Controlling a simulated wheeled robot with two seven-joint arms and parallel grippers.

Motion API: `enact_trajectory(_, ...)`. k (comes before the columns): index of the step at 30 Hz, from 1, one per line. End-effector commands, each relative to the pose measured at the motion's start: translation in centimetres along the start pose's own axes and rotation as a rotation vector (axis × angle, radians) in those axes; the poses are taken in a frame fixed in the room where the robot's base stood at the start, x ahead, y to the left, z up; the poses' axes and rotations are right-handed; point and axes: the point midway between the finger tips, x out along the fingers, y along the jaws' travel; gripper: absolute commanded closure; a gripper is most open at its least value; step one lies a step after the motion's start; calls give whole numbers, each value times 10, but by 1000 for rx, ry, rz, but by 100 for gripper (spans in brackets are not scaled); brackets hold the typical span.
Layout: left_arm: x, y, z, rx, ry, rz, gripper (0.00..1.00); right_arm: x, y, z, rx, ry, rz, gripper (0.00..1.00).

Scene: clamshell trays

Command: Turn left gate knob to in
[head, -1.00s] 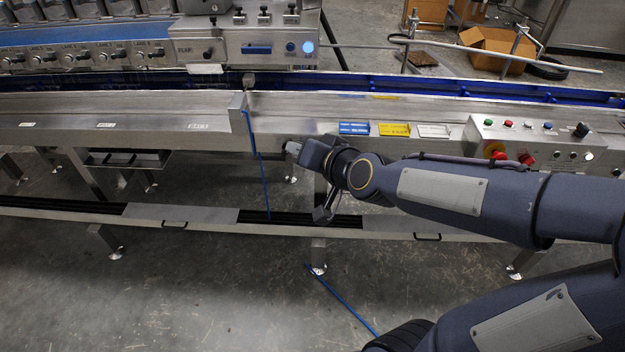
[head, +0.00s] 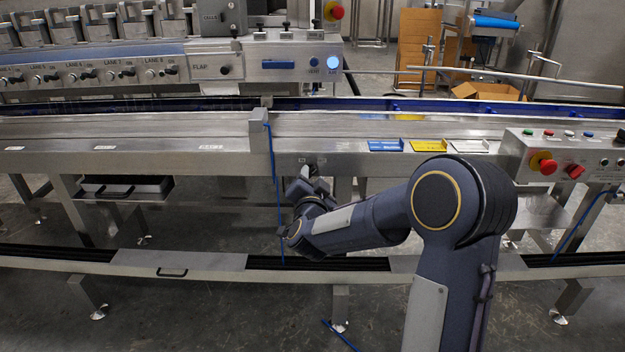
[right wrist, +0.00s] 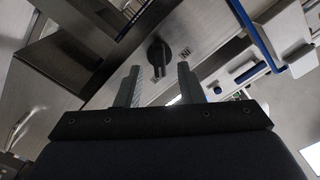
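The gate knob (right wrist: 159,56) is a dark round knob with a raised grip bar on a steel panel, ahead of my right gripper in the right wrist view. A label (right wrist: 185,52) that seems to read "IN" sits beside it. In the head view the knob (head: 313,169) shows small on the front face of the conveyor. My right gripper (right wrist: 158,78) is open, its two fingers apart on either side of the knob's line, with nothing between them. I cannot tell whether the fingertips reach the knob. My left gripper is not in view.
The conveyor's front rail (head: 100,160) runs across above a lower rail (head: 190,261). Blue, yellow and white holders (head: 430,146) lie on the ledge. A control box (head: 565,155) with a red emergency button stands at right. A blue cord (head: 275,190) hangs near the gripper.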

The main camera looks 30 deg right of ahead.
Motion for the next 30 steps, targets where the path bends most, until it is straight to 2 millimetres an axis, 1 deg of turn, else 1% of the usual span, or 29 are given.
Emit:
enact_trajectory(1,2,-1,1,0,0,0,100,7,1,1,0,1,1,65)
enact_trajectory(3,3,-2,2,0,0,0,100,14,1,1,-1,0,1,65)
enact_trajectory(6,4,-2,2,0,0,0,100,19,1,0,0,-1,0,65)
enact_trajectory(14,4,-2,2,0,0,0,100,21,0,0,-1,-2,-1,65)
enact_trajectory(17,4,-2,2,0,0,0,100,21,0,0,-1,-2,-1,76)
enact_trajectory(22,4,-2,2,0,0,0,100,21,0,0,-1,-2,-1,98)
enact_trajectory(23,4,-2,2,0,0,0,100,21,0,0,-1,-2,-1,100)
enact_trajectory(30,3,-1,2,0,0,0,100,21,-1,0,-9,-2,-1,100)
